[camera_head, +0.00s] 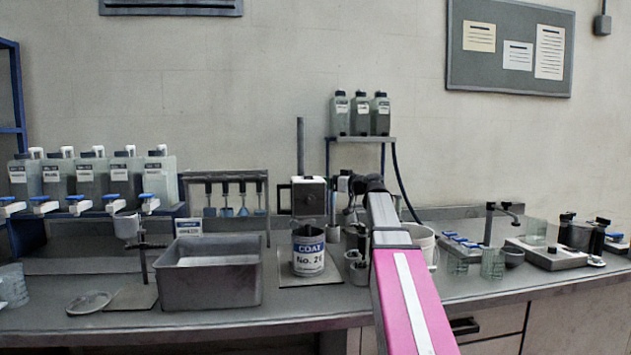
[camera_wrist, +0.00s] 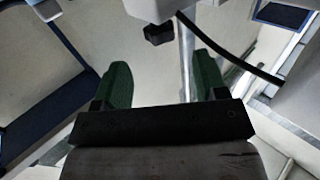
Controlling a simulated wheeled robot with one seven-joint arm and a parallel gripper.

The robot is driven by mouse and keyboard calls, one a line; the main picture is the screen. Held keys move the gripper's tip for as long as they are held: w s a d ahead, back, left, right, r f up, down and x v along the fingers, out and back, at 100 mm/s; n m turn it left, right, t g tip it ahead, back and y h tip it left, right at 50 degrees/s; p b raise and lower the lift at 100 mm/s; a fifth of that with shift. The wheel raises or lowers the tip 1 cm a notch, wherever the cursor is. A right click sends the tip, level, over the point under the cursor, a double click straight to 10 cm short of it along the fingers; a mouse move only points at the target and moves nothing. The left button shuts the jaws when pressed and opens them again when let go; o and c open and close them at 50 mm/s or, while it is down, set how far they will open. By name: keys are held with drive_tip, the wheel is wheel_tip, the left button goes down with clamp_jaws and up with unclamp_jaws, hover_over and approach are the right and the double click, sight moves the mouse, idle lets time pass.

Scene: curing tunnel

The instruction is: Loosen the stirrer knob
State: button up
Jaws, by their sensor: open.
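The stirrer (camera_head: 309,196) is a grey box-shaped head on an upright post, standing over a can (camera_head: 308,251) labelled COAT. In the wrist view, a black knob (camera_wrist: 158,33) sticks out from a grey body, beside a pale metal post (camera_wrist: 186,62). My gripper (camera_wrist: 161,82) is open, with its two green fingers apart and nothing between them. The knob appears beyond the fingertips, roughly centred between them; I cannot tell the exact distance. In the head view my arm reaches to the right side of the stirrer head, and the fingers are too small to make out there.
A grey basin (camera_head: 208,285) stands left of the can. A white bucket (camera_head: 424,245) is beside my arm on the right. A shelf (camera_head: 362,140) with several bottles is behind. A dark hose (camera_wrist: 232,55) crosses the wrist view at upper right.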

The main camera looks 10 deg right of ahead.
drive_tip(key=x, duration=0.7)
drive_tip(key=shift+w+a, duration=0.1)
drive_tip(key=c, duration=0.9)
